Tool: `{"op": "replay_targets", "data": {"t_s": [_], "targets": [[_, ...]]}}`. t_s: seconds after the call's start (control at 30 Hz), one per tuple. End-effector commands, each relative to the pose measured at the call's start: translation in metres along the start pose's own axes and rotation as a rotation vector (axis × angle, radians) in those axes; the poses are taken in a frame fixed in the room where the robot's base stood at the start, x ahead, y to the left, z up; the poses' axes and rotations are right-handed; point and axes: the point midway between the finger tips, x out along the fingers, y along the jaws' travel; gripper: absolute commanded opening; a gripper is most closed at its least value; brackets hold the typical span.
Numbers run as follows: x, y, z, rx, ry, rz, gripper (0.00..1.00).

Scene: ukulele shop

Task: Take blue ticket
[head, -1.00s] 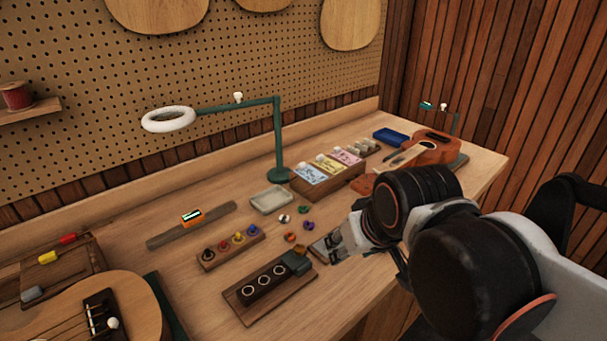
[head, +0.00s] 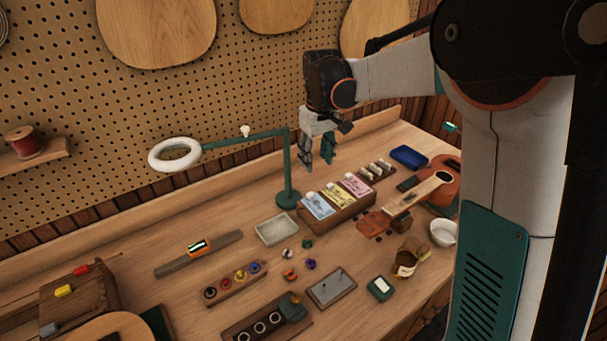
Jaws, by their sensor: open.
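The blue ticket (head: 318,205) stands at the left end of a wooden ticket holder (head: 343,215) on the bench. A yellow ticket (head: 338,195) and a pink ticket (head: 356,185) stand beside it in the same holder. My gripper (head: 318,165) is open and empty, pointing down. In the picture it sits above and behind the holder, near the lamp post, apart from the tickets.
A green lamp (head: 287,165) with a white ring head stands just left of the holder. A ukulele (head: 437,185), a blue box (head: 409,157) and a white bowl (head: 444,233) lie to the right. A grey tray (head: 277,229) sits in front of the lamp.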

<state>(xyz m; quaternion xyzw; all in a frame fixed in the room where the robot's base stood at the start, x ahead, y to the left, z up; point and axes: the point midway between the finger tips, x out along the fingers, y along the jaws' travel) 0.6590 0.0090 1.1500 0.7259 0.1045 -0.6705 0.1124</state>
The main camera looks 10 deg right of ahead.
Motion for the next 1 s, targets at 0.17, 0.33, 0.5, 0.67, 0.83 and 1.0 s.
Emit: {"op": "replay_targets", "data": {"t_s": [0.17, 0.33, 0.5, 0.67, 0.83, 1.0], "targets": [[0.011, 0.007, -0.026, -0.031, -0.052, -0.017, 0.43], [0.022, 0.009, -0.034, -0.044, -0.074, -0.024, 0.43], [0.046, 0.008, -0.033, -0.046, -0.077, -0.025, 0.43], [0.077, 0.007, -0.030, -0.045, -0.076, -0.025, 0.43], [0.100, 0.007, -0.028, -0.045, -0.076, -0.025, 0.43], [0.108, 0.007, -0.027, -0.045, -0.076, -0.025, 0.43]]}}
